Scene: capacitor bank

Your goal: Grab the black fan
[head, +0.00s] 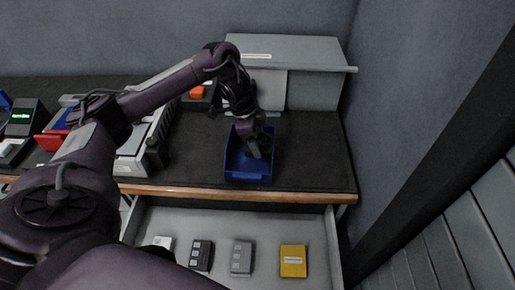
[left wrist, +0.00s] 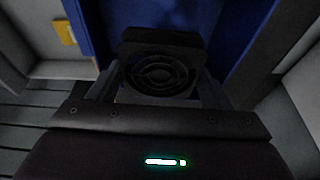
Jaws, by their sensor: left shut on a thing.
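The black fan (left wrist: 160,72) is a small square housing with a round grille, seen close up in the left wrist view. My left gripper (left wrist: 157,90) is shut on it, with one finger on each side. In the head view my left gripper (head: 256,150) points down at the blue bin (head: 248,178), over its open inside. The fan is hard to make out there against the dark gripper. I cannot tell whether the fan touches the bin. The bin's blue wall also shows behind the fan in the left wrist view (left wrist: 240,30). My right gripper is not in view.
An open drawer below the bench edge holds a yellow box (head: 293,261), a grey box (head: 241,257) and dark and white ones. A grey sloped housing (head: 290,52) stands behind the bin. Devices crowd the bench's left; the mat right of the bin (head: 310,150) is clear.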

